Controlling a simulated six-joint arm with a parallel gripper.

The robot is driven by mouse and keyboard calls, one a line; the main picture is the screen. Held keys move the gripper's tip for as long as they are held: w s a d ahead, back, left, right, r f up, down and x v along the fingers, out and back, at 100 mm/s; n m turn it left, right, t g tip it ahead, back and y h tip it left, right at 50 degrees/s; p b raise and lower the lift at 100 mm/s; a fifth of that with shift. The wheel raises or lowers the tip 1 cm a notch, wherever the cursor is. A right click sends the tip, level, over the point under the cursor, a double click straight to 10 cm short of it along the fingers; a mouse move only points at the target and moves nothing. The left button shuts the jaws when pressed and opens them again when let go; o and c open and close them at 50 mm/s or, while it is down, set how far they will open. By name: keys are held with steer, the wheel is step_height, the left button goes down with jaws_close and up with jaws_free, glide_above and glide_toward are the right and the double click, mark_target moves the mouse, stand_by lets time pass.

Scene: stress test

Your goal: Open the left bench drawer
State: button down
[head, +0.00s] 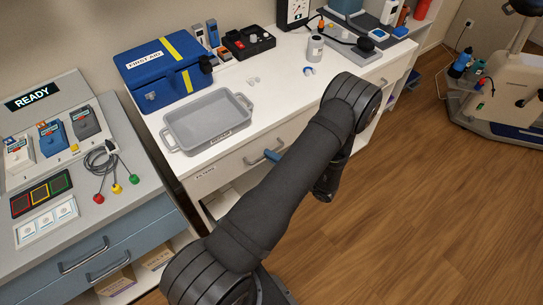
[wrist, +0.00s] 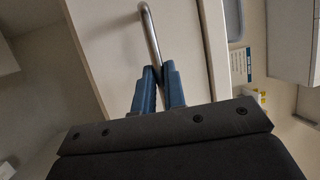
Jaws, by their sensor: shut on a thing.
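The left bench drawer (head: 228,166) is the pale front under the left part of the white bench top. It looks closed in the head view, with no clear gap above it. Its silver bar handle (head: 253,160) also shows in the wrist view (wrist: 150,30), running down between my fingertips. My gripper (head: 271,155) is at the handle, with one blue finger showing past my dark arm. In the wrist view both blue fingers (wrist: 159,72) are closed around the lower visible part of the bar. My arm hides the right part of the drawer front.
A grey tray (head: 168,142) and a blue first aid box (head: 143,92) stand on the bench top above the drawer. A grey-blue cabinet (head: 105,240) with its own handles stands at the left.

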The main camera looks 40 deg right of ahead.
steer(key=s, duration=2.3)
steer(key=shift+w, duration=0.1)
steer(key=c, duration=1.5)
jaws_free()
steer(key=v, duration=1.2)
